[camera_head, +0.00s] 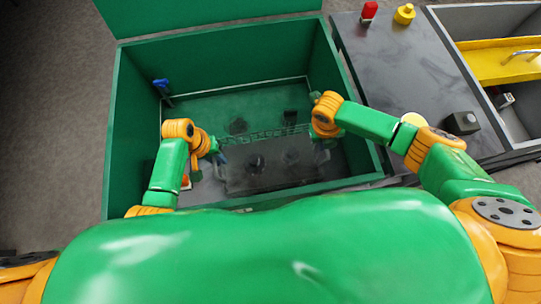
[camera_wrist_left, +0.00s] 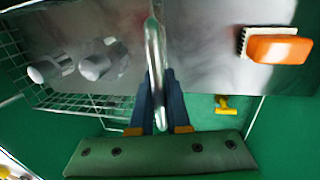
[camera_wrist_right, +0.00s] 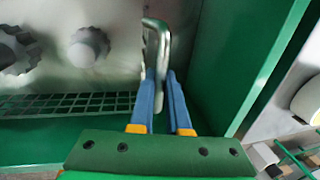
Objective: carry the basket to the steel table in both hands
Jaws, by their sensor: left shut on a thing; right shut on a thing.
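The wire basket (camera_head: 268,178) is in the large green-walled enclosure, with several grey gear-like parts in it. Its mesh shows in the left wrist view (camera_wrist_left: 85,103) and the right wrist view (camera_wrist_right: 70,106). My left gripper (camera_head: 216,150) is at its left end. In the left wrist view its blue fingers (camera_wrist_left: 158,95) are shut on an upright metal handle. My right gripper (camera_head: 326,138) is at the right end, its fingers (camera_wrist_right: 160,88) shut on another metal handle. A bare steel surface (camera_head: 207,190) lies beside the basket. Whether the basket touches it I cannot tell.
An orange brush (camera_wrist_left: 280,47) lies on the steel left of the basket. Green walls (camera_head: 122,150) stand close around. A blue item (camera_head: 161,85) is on the left wall. A dark bench (camera_head: 400,75) at right holds red and yellow items, beside a grey basin (camera_head: 480,22).

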